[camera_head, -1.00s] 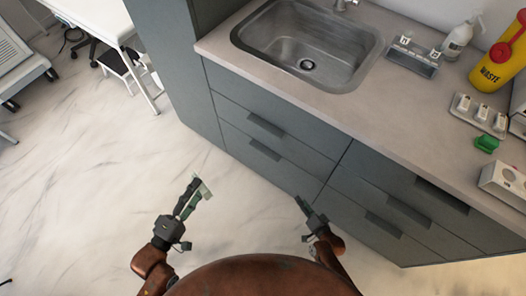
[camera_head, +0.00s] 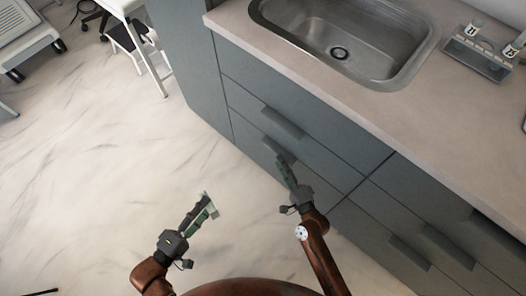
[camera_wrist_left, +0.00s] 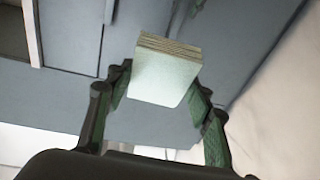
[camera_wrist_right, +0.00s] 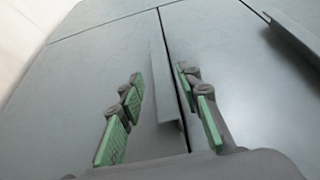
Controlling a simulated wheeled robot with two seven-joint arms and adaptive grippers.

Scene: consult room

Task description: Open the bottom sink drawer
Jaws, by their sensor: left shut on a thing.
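The bottom sink drawer (camera_head: 262,165) is a grey front under the sink, below another drawer, and looks shut. Its bar handle (camera_head: 270,146) is partly hidden by my right gripper (camera_head: 283,163). In the right wrist view, my right gripper (camera_wrist_right: 160,82) is open, with a handle (camera_wrist_right: 165,95) between its fingers; I cannot tell whether they touch it. My left gripper (camera_head: 203,209) is shut on a small pale block (camera_head: 211,203) over the floor, away from the cabinet. In the left wrist view the block (camera_wrist_left: 160,82) shows layered edges.
The upper drawer handle (camera_head: 283,122) juts out above. The countertop (camera_head: 300,72) overhangs the fronts and holds the steel sink (camera_head: 350,35). More drawers with handles (camera_head: 447,245) stand to the right.

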